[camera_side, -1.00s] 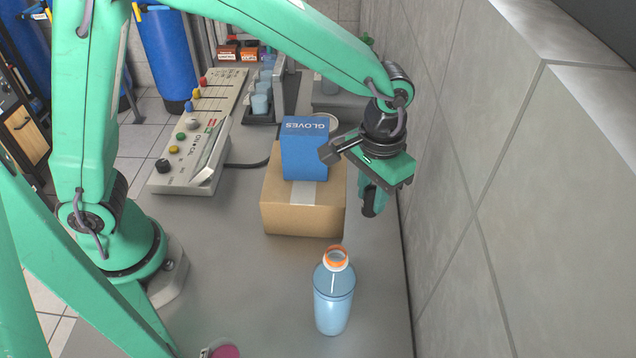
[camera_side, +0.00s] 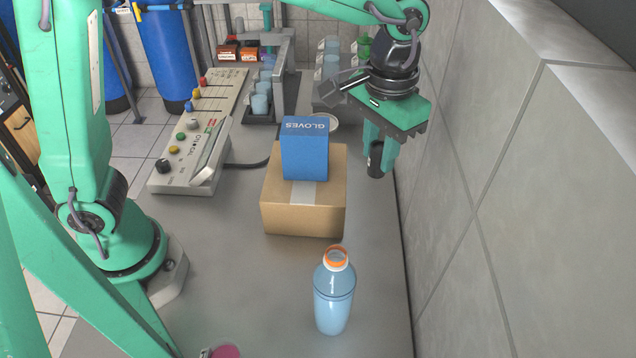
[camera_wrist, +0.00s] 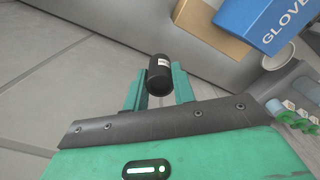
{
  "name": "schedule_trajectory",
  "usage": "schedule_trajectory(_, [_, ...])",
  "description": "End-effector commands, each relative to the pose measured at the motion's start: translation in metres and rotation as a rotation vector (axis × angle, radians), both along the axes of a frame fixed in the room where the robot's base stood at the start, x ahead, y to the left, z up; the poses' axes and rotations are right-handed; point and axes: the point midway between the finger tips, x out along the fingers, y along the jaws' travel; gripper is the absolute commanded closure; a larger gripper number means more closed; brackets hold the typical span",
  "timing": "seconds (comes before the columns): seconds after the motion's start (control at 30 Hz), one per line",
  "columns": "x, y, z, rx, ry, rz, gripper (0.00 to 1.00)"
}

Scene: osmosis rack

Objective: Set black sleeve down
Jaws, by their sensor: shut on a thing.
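The black sleeve (camera_side: 377,159) is a short dark cylinder between the green fingers of my gripper (camera_side: 379,150). My gripper is shut on it and holds it in the air, right of the cardboard box and close to the tiled wall. In the wrist view the sleeve (camera_wrist: 159,75), with a small white label, sits between the two fingertips of my gripper (camera_wrist: 157,86). The grey bench top (camera_side: 235,265) lies below; the exact height of the sleeve above it is hard to tell.
A cardboard box (camera_side: 305,220) with a blue gloves box (camera_side: 304,150) on top stands left of my gripper. A blue bottle with an orange ring (camera_side: 333,300) stands in front. The tiled wall (camera_side: 500,200) bounds the right side. A control panel (camera_side: 195,150) is at left.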

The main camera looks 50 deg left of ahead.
Motion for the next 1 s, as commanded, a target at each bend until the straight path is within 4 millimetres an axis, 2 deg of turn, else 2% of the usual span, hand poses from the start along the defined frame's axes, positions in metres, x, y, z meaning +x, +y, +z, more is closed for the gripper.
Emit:
schedule_trajectory(0.03, [0.001, 0.000, 0.016, -0.004, -0.006, 0.000, 0.95])
schedule_trajectory(0.1, [0.001, 0.000, 0.033, -0.003, -0.005, 0.000, 0.95])
schedule_trajectory(0.43, [0.000, 0.001, 0.089, -0.001, -0.002, 0.003, 0.95])
schedule_trajectory(0.77, [0.018, 0.058, 0.086, 0.000, 0.001, 0.248, 0.95])
schedule_trajectory(1.0, [0.027, 0.120, 0.087, 0.001, 0.001, 0.513, 0.95])
